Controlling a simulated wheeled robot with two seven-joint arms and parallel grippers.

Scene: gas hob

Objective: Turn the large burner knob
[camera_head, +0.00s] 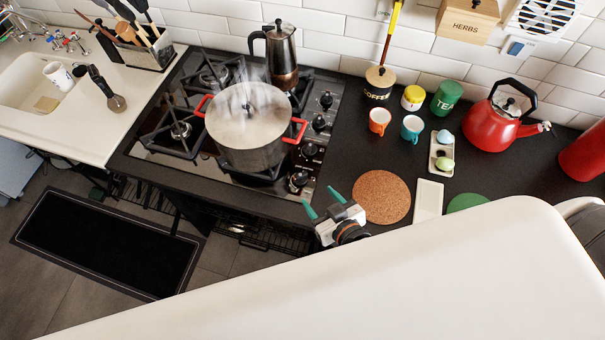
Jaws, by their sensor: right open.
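The gas hob (150,150) is set in the black counter. Several black knobs run in a row along its right side. The nearest knob (298,181) is by the front edge, another knob (309,150) is behind it, and a third knob (319,123) is further back. I cannot tell which one is the large burner knob. My right gripper (317,196) has two teal fingertips spread apart with nothing between them. It is close to the nearest knob, a little below and right of it in the picture. My left gripper is out of view.
A steaming pot (248,125) with red handles stands on the hob left of the knobs. A moka pot (281,55) stands behind it. A round cork mat (382,196) lies right of my gripper. Cups, jars and a red kettle (492,123) stand further right.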

